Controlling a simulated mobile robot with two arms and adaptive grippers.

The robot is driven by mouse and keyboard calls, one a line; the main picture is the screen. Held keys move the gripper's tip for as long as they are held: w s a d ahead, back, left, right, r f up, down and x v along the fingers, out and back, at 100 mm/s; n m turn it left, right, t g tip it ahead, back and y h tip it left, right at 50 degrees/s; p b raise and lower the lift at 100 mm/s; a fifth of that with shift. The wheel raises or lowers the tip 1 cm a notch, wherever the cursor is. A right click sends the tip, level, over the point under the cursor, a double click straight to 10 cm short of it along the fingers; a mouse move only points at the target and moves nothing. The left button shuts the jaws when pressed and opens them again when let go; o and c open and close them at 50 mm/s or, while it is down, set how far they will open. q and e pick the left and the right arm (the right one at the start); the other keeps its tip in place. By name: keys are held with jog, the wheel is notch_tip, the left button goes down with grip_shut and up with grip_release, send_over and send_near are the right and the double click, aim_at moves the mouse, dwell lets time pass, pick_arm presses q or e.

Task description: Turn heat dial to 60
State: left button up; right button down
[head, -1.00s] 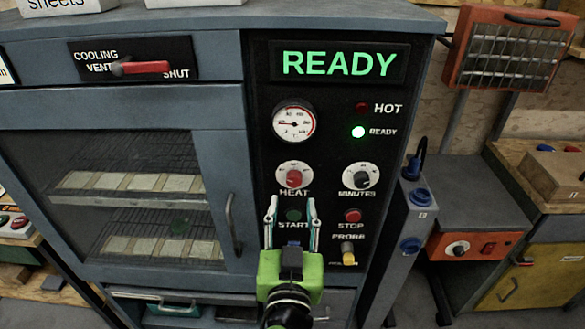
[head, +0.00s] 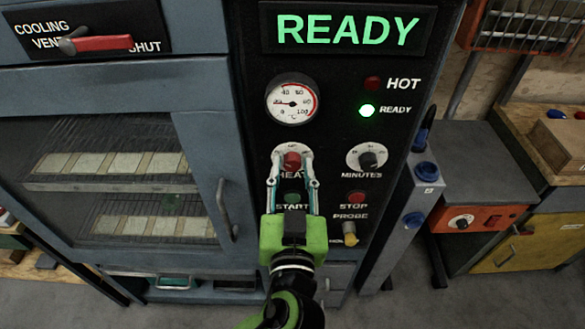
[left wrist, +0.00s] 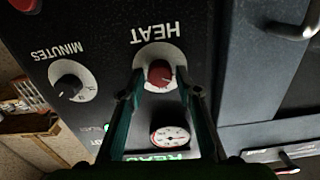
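The red heat dial (head: 291,161) sits on a white round scale on the black control panel, above the HEAT label. It also shows in the left wrist view (left wrist: 160,73), where the picture is upside down. My left gripper (head: 291,158) is open, its two fingertips in front of the dial's scale, one on each side of the red knob. In the left wrist view the fingers (left wrist: 160,78) stand apart with the knob between and just beyond their tips. I cannot tell whether they touch it. The dial's numbers are too small to read. My right gripper is not in view.
The minutes dial (head: 368,158) is to the right of the heat dial. A temperature gauge (head: 292,101) is above, and the green READY display (head: 347,30) is lit. The stop button (head: 357,198) and probe plug (head: 350,233) are lower right. The oven door handle (head: 226,210) is left.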

pick_arm(q)
jog(key=c, duration=0.6)
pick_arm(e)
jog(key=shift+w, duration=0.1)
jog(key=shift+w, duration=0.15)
pick_arm(q)
jog(key=shift+m, duration=0.3)
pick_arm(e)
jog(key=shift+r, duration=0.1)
pick_arm(q)
jog(key=m+p, duration=0.2)
jog(key=m, duration=0.3)
jog(key=shift+r, duration=0.15)
jog(key=m+p, duration=0.2)
jog(key=m, duration=0.4)
jog(key=shift+p, duration=0.35)
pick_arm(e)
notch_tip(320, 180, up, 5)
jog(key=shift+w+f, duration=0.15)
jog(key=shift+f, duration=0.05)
